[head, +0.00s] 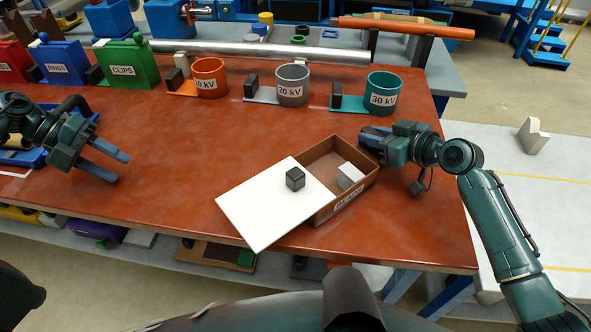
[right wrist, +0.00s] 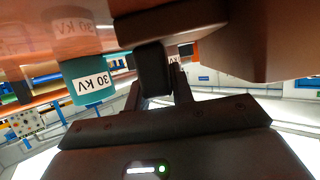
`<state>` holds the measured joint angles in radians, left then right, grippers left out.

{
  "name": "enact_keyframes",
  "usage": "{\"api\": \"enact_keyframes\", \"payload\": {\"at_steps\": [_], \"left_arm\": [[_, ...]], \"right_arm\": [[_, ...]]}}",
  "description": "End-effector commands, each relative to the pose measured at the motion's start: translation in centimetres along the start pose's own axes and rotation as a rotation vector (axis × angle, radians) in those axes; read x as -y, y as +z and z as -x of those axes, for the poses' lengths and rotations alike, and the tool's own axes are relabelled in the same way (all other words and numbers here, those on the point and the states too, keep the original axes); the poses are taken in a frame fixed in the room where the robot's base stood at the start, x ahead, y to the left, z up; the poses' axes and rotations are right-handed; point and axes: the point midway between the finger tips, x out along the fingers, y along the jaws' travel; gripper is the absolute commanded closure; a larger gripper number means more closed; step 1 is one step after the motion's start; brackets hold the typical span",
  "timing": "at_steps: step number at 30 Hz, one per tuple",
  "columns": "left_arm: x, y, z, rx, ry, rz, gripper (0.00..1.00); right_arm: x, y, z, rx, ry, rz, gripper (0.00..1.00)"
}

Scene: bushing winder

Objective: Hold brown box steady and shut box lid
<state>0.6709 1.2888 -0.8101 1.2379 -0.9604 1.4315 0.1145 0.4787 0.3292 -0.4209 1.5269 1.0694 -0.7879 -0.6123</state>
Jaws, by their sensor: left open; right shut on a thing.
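The brown box (head: 327,150) sits near the right end of the red-brown table, its right part uncovered. Its white lid (head: 260,208), with a dark cube-shaped knob (head: 295,178), lies across the box's left part and sticks out to the left and front. A white block (head: 350,175) is inside the open part. My left gripper (head: 117,165) is open and empty, well left of the lid.
Orange (head: 210,78), grey (head: 292,85) and teal (head: 383,93) cups stand behind the box with small dark blocks beside them. Coloured bins, including the green CLIPS bin (head: 128,66), stand at the back left. Table between my left gripper and the lid is clear.

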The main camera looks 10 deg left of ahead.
Motion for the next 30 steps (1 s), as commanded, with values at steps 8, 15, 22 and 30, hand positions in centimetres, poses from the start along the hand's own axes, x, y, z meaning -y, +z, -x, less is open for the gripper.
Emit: {"api": "enact_keyframes", "payload": {"at_steps": [8,15,22,30], "left_arm": [[19.7,1.8,-11.3,-0.021,0.011,-0.192,0.53],[34.6,-2.6,-16.3,0.029,0.048,-0.396,0.53],[39.3,-10.0,-18.5,-0.048,0.311,-0.72,0.53],[36.9,-13.3,-16.5,-0.206,0.659,-0.984,0.53]], "right_arm": [[-0.1,0.0,0.0,0.001,0.001,0.0,1.0],[-0.1,0.1,0.0,0.002,0.001,0.0,1.0],[0.0,0.1,0.0,0.002,0.001,0.0,1.0],[0.0,0.1,0.0,0.001,0.0,0.0,1.0]]}}
